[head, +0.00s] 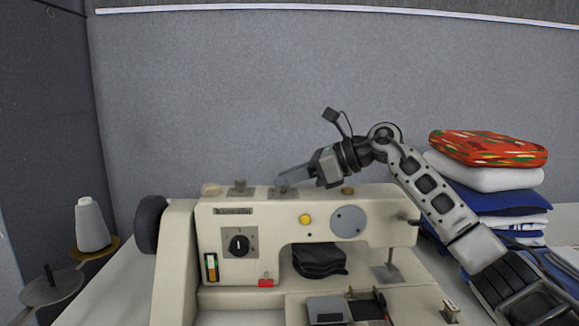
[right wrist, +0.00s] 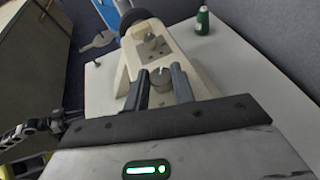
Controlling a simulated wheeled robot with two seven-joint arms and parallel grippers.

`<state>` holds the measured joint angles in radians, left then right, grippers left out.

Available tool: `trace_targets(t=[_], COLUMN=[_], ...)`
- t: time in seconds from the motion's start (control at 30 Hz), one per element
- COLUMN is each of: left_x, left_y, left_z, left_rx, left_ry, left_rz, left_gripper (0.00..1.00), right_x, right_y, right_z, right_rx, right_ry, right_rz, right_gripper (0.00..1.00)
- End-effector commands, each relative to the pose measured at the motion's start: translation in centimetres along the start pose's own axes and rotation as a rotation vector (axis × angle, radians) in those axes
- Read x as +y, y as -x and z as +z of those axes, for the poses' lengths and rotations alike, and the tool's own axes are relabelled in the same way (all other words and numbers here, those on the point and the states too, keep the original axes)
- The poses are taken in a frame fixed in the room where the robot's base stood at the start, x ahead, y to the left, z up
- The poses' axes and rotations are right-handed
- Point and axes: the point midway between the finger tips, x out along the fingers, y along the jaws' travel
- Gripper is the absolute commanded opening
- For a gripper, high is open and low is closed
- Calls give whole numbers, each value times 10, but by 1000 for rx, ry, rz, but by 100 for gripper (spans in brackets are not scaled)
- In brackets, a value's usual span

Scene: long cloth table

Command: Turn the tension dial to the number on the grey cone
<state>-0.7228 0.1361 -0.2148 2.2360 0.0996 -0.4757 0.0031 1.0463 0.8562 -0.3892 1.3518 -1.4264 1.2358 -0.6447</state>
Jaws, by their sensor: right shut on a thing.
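The cream sewing machine (head: 370,240) stands on the table. My right gripper (head: 284,182) reaches down onto its top from the right. Its fingers are shut on a small grey knob (right wrist: 160,78) on a top plate, one finger on each side; it appears to be a dial. A second plate with a knob (right wrist: 151,42) lies just beyond it. A black dial (head: 239,245) with a white pointer, roughly upright, sits on the front panel. A pale grey cone (head: 91,224) stands on a spool stand at the left; no number is readable on it. My left gripper is out of view.
Folded cloths (head: 490,180) are stacked to the right, behind my right arm. A black handwheel (head: 150,223) juts from the machine's left end. A green bottle-shaped item (right wrist: 202,21) stands on bare table in the wrist view. Dark cloth (head: 320,259) lies under the machine's arm.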

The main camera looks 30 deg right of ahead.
Motion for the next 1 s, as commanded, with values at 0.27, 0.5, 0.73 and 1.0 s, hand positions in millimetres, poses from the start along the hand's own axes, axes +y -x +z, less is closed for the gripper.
trace_targets(t=[0.27, 0.5, 0.73, 1.0], left_x=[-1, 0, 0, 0], left_y=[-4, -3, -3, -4], left_z=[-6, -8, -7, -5], left_rx=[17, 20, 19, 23], left_ry=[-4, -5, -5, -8], left_rz=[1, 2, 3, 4], left_gripper=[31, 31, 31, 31], right_x=[0, 0, -1, -1], right_y=[0, 0, 7, 62], right_z=[-1, 0, -1, -2], right_rx=[-1, -1, -1, 1], right_ry=[1, 1, 1, 1], right_rz=[1, 0, -3, -7], right_gripper=[28, 47, 47, 47])
